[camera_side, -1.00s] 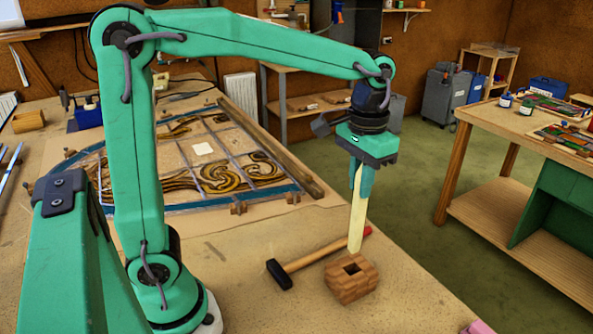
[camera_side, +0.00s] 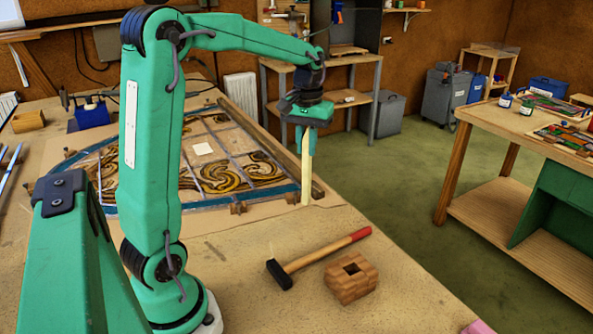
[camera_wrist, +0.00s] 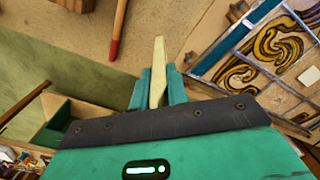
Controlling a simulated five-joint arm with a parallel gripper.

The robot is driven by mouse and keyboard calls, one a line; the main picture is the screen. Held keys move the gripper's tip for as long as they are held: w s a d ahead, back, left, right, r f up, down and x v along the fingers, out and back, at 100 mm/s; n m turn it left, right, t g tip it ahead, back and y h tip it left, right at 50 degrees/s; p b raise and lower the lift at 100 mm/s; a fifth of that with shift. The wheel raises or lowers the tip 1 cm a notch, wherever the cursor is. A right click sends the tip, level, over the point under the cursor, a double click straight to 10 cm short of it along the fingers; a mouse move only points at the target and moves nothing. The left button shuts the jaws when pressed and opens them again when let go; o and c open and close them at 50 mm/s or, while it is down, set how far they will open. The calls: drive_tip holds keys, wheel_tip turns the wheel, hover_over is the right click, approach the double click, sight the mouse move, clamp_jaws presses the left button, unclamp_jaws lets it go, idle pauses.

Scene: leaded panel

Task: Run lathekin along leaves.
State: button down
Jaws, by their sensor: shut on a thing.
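My gripper (camera_side: 306,131) is shut on the lathekin (camera_side: 305,172), a pale yellow flat stick that hangs upright, tip down. Its tip is near the right front corner of the leaded panel; whether it touches anything I cannot tell. In the wrist view my gripper (camera_wrist: 158,88) holds the lathekin (camera_wrist: 157,70), its narrowed end pointing away. The panel (camera_side: 235,178) lies on the bench, with brown swirling leaf-like glass, grey lead lines and a blue border. It also shows at the right of the wrist view (camera_wrist: 275,50).
A square wooden block with a hole (camera_side: 352,278) stands on the bench, empty. A hammer with a red-ended handle (camera_side: 318,254) lies beside it. Wooden battens (camera_side: 268,150) edge the panel. A white square (camera_side: 202,149) lies on the panel. The bench front is mostly clear.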

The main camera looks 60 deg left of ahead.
drive_tip(key=s+a+f+n, duration=0.1)
drive_tip(key=s+a+n, duration=0.3)
drive_tip(key=a, duration=0.7)
drive_tip(key=s+a+f+n, duration=0.2)
drive_tip(key=s+a+n, duration=0.2)
drive_tip(key=s+a, duration=0.5)
drive_tip(key=shift+a, duration=1.15)
drive_tip(key=shift+f, duration=0.2)
drive_tip(key=w+d+f, duration=0.1)
drive_tip(key=w+d, duration=0.1)
drive_tip(key=w, duration=0.7)
drive_tip(key=w+d+f, duration=0.2)
drive_tip(key=w, duration=0.8)
drive_tip(key=shift+w, duration=0.2)
drive_tip(key=shift+f, duration=0.4)
idle(0.5)
drive_tip(key=shift+s+a, duration=0.1)
drive_tip(key=shift+s, duration=0.15)
